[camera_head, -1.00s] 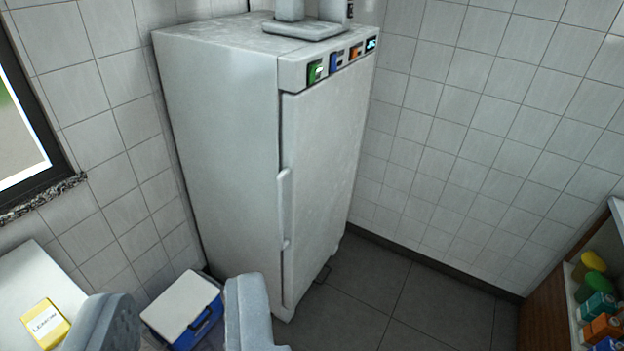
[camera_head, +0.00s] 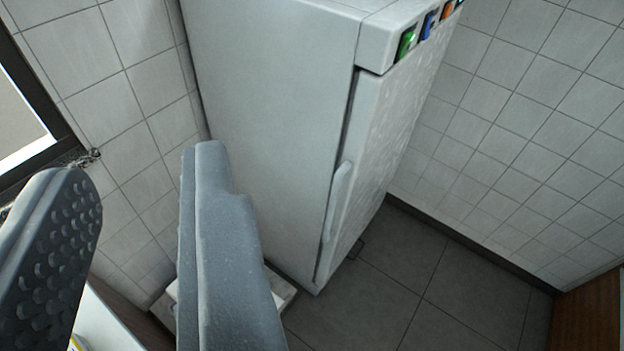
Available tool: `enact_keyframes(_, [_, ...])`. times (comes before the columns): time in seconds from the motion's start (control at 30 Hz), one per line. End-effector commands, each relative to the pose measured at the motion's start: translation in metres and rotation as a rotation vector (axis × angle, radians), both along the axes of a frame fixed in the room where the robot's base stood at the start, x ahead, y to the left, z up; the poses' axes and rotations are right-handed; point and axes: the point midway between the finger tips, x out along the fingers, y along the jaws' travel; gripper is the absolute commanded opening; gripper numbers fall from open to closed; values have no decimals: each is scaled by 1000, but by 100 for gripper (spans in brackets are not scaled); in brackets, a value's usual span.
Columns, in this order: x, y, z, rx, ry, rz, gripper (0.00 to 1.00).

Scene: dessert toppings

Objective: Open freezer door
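The freezer (camera_head: 275,120) is a tall white cabinet in the middle of the view, standing near the corner. Its door (camera_head: 398,135) faces right and is shut. A long white vertical handle (camera_head: 338,200) runs along the door's left edge. My gripper (camera_head: 140,175) is open, with its two grey fingers wide apart at the lower left. The left finger shows a dimpled inner pad. Nothing is between the fingers. The gripper appears to the left of the handle and apart from it in the picture.
White tiled walls (camera_head: 520,130) stand behind and to the right. Dark floor tiles (camera_head: 430,285) are clear in front of the door. A wooden cabinet side (camera_head: 588,315) is at the lower right. A window frame (camera_head: 35,150) is at the left. A pale low object (camera_head: 285,290) is partly hidden behind my right finger.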

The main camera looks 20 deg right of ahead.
Motion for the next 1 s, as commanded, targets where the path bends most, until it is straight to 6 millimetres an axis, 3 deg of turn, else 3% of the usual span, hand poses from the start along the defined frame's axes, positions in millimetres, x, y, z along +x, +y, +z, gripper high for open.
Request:
enact_keyframes(0.27, [2,0,-2,1,1,-2,24])
enact_keyframes(0.37, [18,-3,-16,2,-3,-18,24])
enact_keyframes(0.47, [52,-9,-49,4,-7,-52,24])
enact_keyframes(0.57, [96,-16,-97,9,-22,-103,24])
enact_keyframes(0.7, [155,-45,-179,14,-56,-173,24])
enact_keyframes(0.83, [194,-77,-257,11,-94,-229,24])
enact_keyframes(1.0, [221,-124,-364,0,-137,-286,24])
